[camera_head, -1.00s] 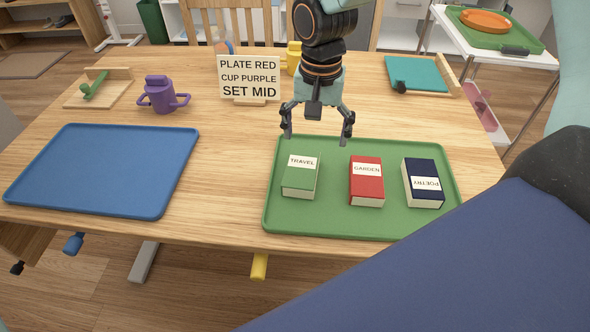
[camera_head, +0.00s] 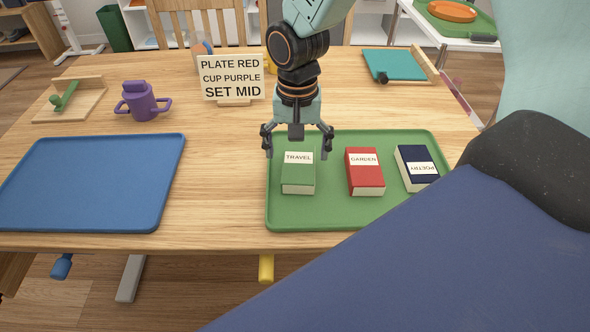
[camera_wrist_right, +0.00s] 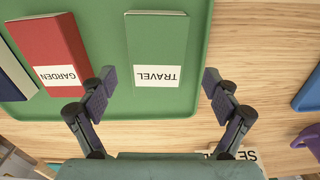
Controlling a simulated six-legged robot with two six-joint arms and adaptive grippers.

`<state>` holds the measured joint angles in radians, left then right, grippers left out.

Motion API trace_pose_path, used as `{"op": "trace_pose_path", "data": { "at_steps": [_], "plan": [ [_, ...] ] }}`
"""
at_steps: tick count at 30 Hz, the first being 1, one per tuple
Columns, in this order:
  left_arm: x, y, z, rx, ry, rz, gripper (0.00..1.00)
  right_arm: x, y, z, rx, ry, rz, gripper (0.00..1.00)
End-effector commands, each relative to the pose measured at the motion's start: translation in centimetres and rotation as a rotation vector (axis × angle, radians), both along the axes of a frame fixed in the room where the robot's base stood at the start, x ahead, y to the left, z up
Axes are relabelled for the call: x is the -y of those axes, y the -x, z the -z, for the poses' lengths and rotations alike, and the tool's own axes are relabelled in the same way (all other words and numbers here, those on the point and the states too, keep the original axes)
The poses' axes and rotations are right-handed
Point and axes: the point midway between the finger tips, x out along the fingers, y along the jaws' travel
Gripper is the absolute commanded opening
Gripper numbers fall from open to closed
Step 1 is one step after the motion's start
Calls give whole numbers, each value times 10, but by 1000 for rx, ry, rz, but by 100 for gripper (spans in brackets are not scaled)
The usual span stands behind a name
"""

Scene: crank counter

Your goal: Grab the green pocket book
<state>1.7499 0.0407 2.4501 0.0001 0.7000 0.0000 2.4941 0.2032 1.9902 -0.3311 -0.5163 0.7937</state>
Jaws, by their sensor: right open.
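The green pocket book (camera_head: 299,175), labelled TRAVEL, lies on the left part of the green tray (camera_head: 340,213). My right gripper (camera_head: 297,155) is open and points down at the book's far, labelled end, with one finger to each side of it. In the right wrist view the green book (camera_wrist_right: 159,55) lies ahead, between the lines of the two open fingers (camera_wrist_right: 157,88). The fingers do not appear to touch it. My left gripper is not in view.
A red GARDEN book (camera_head: 364,173) and a dark blue POETRY book (camera_head: 413,168) lie to the right on the tray. A sign (camera_head: 231,78) stands behind. A blue tray (camera_head: 90,182) and a purple cup (camera_head: 140,102) are at left.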

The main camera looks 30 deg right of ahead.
Motion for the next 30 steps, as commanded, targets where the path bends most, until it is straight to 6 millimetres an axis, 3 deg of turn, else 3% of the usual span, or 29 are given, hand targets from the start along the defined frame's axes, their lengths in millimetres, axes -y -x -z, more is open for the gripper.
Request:
{"op": "trace_pose_path", "data": {
  "at_steps": [6,14,30],
  "plan": [
    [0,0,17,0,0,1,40,-2,3,35,-4,0,0,89],
    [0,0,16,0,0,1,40,-3,1,37,0,0,1,89],
    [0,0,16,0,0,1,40,-3,1,37,-1,0,1,43]
  ]
}}
